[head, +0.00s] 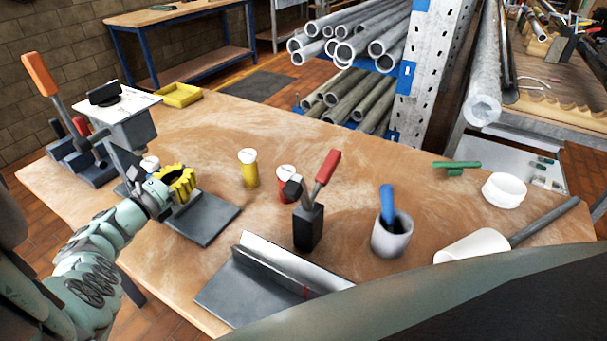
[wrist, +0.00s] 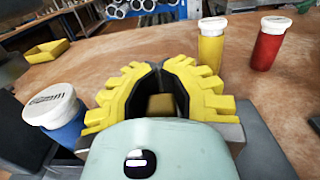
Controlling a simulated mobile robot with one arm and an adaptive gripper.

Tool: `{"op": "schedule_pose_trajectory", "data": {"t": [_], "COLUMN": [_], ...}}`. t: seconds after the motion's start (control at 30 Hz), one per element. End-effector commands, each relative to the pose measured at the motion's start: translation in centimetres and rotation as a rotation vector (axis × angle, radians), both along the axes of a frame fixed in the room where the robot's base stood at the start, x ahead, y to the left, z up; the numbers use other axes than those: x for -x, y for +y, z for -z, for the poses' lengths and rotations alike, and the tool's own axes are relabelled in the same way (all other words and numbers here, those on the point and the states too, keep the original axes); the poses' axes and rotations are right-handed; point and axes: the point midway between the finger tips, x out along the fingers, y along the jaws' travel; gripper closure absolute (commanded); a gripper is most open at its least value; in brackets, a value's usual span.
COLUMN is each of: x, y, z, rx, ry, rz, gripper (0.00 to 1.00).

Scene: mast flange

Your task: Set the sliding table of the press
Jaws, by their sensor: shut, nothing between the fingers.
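The press stands at the left end of the bench, with a grey body under a white top plate (head: 128,104) that has a black knob. A flat dark grey plate (head: 212,225), which looks like its sliding table, lies on the bench in front of it. My gripper (head: 182,182), with yellow ribbed fingers, is over this plate's left part. It is shut and empty. In the wrist view, my gripper (wrist: 162,75) hides what lies directly below, and a small brownish block shows between the finger bases. I cannot tell whether the fingers touch anything.
Yellow (head: 249,168) and red (head: 286,182) white-capped containers stand right of my gripper. A blue white-capped one (wrist: 55,115) is close at its left. An orange-handled lever (head: 42,78) rises far left. A black tool holder (head: 308,226) and an angled metal piece (head: 270,285) are right.

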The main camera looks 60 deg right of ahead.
Motion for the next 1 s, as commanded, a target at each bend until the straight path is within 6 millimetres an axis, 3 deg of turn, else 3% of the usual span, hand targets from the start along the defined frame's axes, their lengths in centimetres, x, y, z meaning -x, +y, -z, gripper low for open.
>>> {"op": "schedule_pose_trajectory", "data": {"t": [0.1, 0.5, 1.0], "x": [-1.47, -1.87, -1.66], "y": [0.66, 0.78, 0.53], "z": [0.26, 0.11, 0.01], "rx": [-0.009, -0.01, -0.006], "ry": [-0.006, -0.003, -0.002], "rz": [-0.014, -0.016, -0.009], "gripper": [1.0, 1.0, 0.5]}}
